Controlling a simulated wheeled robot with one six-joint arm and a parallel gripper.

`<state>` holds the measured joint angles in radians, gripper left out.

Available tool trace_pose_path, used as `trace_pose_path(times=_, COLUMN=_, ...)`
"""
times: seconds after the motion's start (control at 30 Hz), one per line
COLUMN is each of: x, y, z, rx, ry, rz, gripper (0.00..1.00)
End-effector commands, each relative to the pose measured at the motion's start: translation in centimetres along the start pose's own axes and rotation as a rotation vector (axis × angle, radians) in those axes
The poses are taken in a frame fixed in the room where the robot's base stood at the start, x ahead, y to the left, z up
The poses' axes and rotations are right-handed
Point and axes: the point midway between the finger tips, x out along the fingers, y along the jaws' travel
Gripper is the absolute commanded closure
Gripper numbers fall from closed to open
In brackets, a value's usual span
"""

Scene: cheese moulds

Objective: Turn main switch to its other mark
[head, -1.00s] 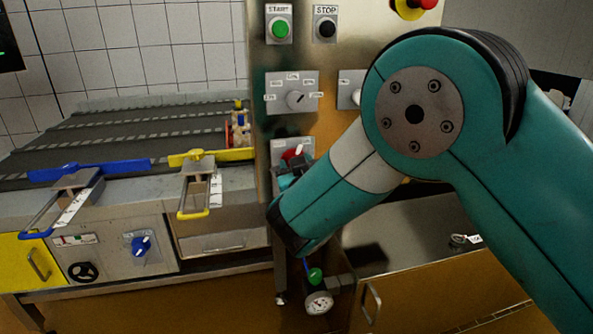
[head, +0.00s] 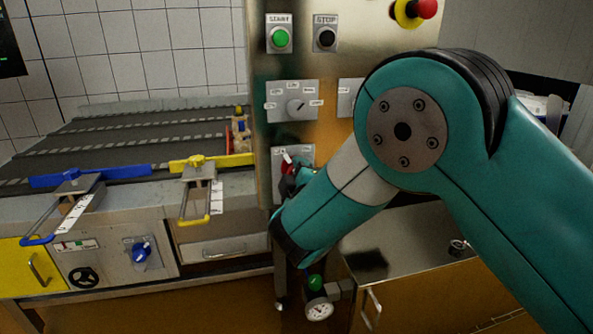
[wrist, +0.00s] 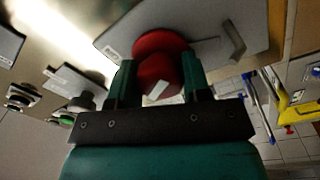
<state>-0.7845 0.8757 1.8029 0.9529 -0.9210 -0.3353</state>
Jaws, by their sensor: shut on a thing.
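The main switch is a red knob (head: 288,167) with a white pointer mark, on a grey plate (head: 305,153) low on the steel cabinet. In the head view the pointer leans up and left. The wrist view shows the red knob (wrist: 158,43) on its plate (wrist: 225,18), between the two teal fingers of my gripper (wrist: 160,75). My gripper is shut on the knob. In the head view my wrist hides part of the knob and plate. The marks on the plate are too small or hidden to read.
A grey selector dial (head: 295,106) sits above the switch, with a green start button (head: 281,39) and black stop button (head: 325,38) higher up. A red emergency button (head: 426,8) is at the top. A pressure gauge (head: 319,310) hangs below my wrist.

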Motion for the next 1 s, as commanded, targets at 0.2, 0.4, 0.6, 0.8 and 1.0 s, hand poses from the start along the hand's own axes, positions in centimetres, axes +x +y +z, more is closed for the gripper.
trace_pose_path(times=0.2, x=-0.02, y=0.09, z=-0.14, rx=-0.146, ry=0.008, rz=-0.002, gripper=0.8)
trace_pose_path(times=0.4, x=-0.02, y=-0.02, z=-0.13, rx=-0.229, ry=0.013, rz=-0.003, gripper=0.8)
trace_pose_path(times=0.6, x=-0.03, y=-0.08, z=-0.11, rx=-0.269, ry=0.015, rz=-0.003, gripper=0.8)
trace_pose_path(times=0.8, x=-0.04, y=-0.1, z=-0.11, rx=-0.278, ry=0.015, rz=-0.002, gripper=0.8)
trace_pose_path(times=1.0, x=-0.04, y=-0.11, z=-0.11, rx=-0.278, ry=0.015, rz=-0.003, gripper=0.8)
